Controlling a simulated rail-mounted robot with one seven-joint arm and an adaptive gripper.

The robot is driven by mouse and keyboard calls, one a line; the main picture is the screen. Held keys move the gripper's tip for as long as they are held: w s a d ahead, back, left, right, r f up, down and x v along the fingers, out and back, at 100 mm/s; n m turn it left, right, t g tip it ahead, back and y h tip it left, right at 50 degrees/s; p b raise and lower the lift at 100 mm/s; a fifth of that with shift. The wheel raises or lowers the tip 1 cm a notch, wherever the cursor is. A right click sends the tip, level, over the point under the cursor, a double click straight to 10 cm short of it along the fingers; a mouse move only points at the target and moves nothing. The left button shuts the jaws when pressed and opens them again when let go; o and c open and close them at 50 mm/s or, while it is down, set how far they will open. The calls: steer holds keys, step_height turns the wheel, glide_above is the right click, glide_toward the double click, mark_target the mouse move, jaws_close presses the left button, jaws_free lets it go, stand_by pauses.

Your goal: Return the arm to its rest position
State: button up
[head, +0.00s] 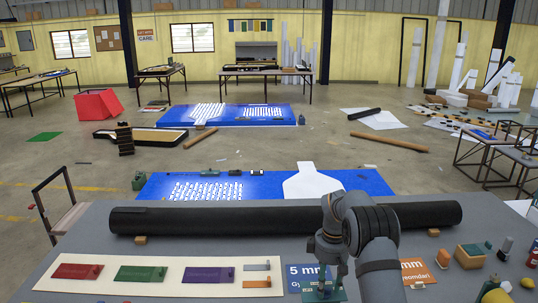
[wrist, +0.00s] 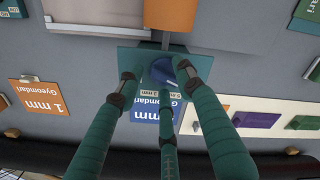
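My gripper (wrist: 166,82) has slim teal fingers spread apart in the wrist view. Between and just beyond the fingertips is a blue knob (wrist: 163,69) on a teal plate (wrist: 135,58). I see gaps between the knob and the side fingertips; contact with the middle finger cannot be told. In the head view my arm (head: 360,225) reaches from the bottom edge over the grey table, bent, with my gripper (head: 325,268) pointing down at its front part. The arm hides part of the table there. The arm is over the workbench.
A long dark roll (head: 230,220) lies across the table behind my gripper. A cream board (head: 215,262) with red, green and purple plates is at left. A blue sign (head: 300,277) and an orange sign (head: 416,271) flank the gripper. Small blocks (head: 470,254) stand at right.

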steer(key=m+b, duration=0.1)
steer(key=m, duration=0.2)
steer(key=m+b, duration=0.1)
steer(key=m, duration=0.2)
steer(key=shift+s+f+m+b, duration=0.15)
steer(key=shift+m+b, duration=0.2)
steer(key=shift+m, duration=0.05)
steer(key=m, duration=0.2)
steer(key=m+b, duration=0.1)
steer(key=m, duration=0.1)
steer(key=shift+s+a+r+m+b, duration=0.1)
steer(key=shift+s+r+m+b, duration=0.1)
steer(key=shift+m+b, duration=0.1)
